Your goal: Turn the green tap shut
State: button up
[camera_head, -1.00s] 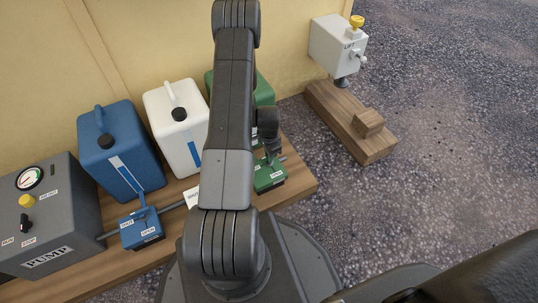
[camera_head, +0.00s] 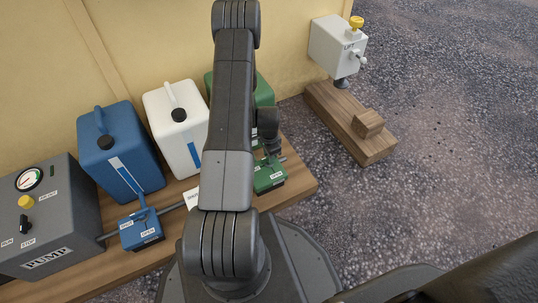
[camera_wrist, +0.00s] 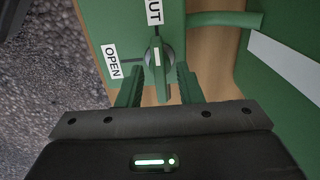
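The green tap (camera_head: 268,178) sits on the wooden board, partly hidden behind my arm in the head view. In the wrist view its green block (camera_wrist: 105,25) carries a SHUT label (camera_wrist: 153,12) at the top and an OPEN label (camera_wrist: 111,60) at the left. The tap's lever (camera_wrist: 158,62) runs up and down the picture, roughly in line with the SHUT label. My gripper (camera_wrist: 159,82) is open, with one finger on each side of the lever. Gaps show between the fingers and the lever. The fingertips are hidden in the head view.
A blue tap (camera_head: 141,232) and the pump box (camera_head: 45,225) stand to the left. Blue (camera_head: 120,150), white (camera_head: 172,110) and green (camera_head: 264,92) canisters stand behind, along the wall. Gravel ground beyond is clear.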

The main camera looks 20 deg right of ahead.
notch_tip(320, 180, up, 14)
jog(key=p, duration=0.4)
jog(key=shift+p, duration=0.35)
jog(key=shift+f, duration=0.15)
notch_tip(320, 180, down, 14)
jog(key=b, duration=0.4)
jog(key=shift+b, duration=0.35)
jog(key=shift+r, duration=0.2)
